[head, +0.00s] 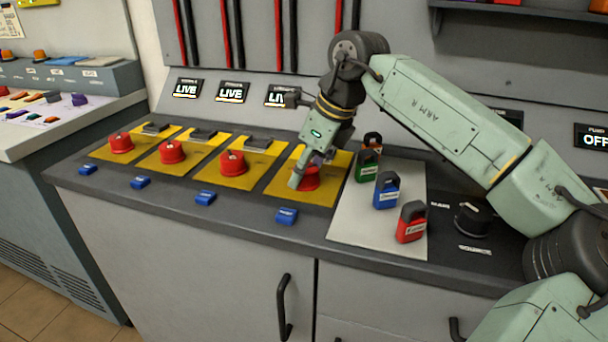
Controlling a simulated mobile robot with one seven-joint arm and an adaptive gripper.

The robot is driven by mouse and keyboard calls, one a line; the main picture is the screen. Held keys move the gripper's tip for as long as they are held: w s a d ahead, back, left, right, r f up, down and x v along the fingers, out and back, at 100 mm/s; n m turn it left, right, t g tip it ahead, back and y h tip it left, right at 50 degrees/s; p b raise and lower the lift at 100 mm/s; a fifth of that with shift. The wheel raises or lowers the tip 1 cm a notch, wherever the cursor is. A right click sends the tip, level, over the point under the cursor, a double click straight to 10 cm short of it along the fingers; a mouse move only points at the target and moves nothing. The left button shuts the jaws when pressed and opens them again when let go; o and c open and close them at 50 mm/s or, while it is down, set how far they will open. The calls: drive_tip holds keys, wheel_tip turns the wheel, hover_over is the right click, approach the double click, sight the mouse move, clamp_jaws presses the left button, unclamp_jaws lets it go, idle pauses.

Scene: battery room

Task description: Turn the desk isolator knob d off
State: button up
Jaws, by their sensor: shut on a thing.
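Several red isolator knobs sit in a row on yellow plates on the sloping desk, each with a blue tag in front. The rightmost knob (309,179), by its place knob d, is on the plate (319,196) nearest the padlocks. My gripper (307,174) reaches down over it from above and is shut on it; its fingers hide much of the knob, so I cannot read its turn. The other knobs (121,143), (172,152) and (232,162) stand free. Displays reading LIVE (185,88) are on the wall; the third (281,96) is partly hidden by my arm.
A black rotary knob (472,219) is further right. A display reads OFF (594,139).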

drive_tip(key=shift+m, duration=0.5)
drive_tip(key=o, duration=1.1)
drive_tip(key=v, duration=1.2)
drive_tip(key=shift+s+a, duration=0.1)
